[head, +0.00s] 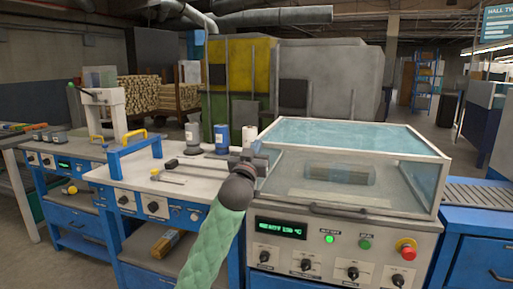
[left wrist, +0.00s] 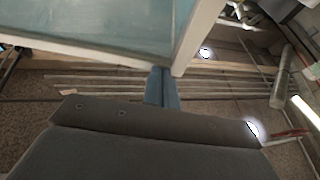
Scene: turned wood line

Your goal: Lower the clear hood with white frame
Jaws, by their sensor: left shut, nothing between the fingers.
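The clear hood with white frame (head: 432,158) covers the top of the sealing machine (head: 330,246) in the head view. Its lower edge appears to sit on the machine top, with a dark handle (head: 350,213) along the front. A wrapped bundle (head: 340,173) lies under the clear panels. My left gripper (head: 258,158) is shut and empty at the hood's left front corner; I cannot tell whether it touches the frame. In the left wrist view the shut fingers (left wrist: 163,84) are close to the white frame (left wrist: 197,38) and tinted panel. My right gripper is not in view.
A roller conveyor (head: 478,194) is on the right. A red emergency button (head: 407,250) sits on the machine's front panel.

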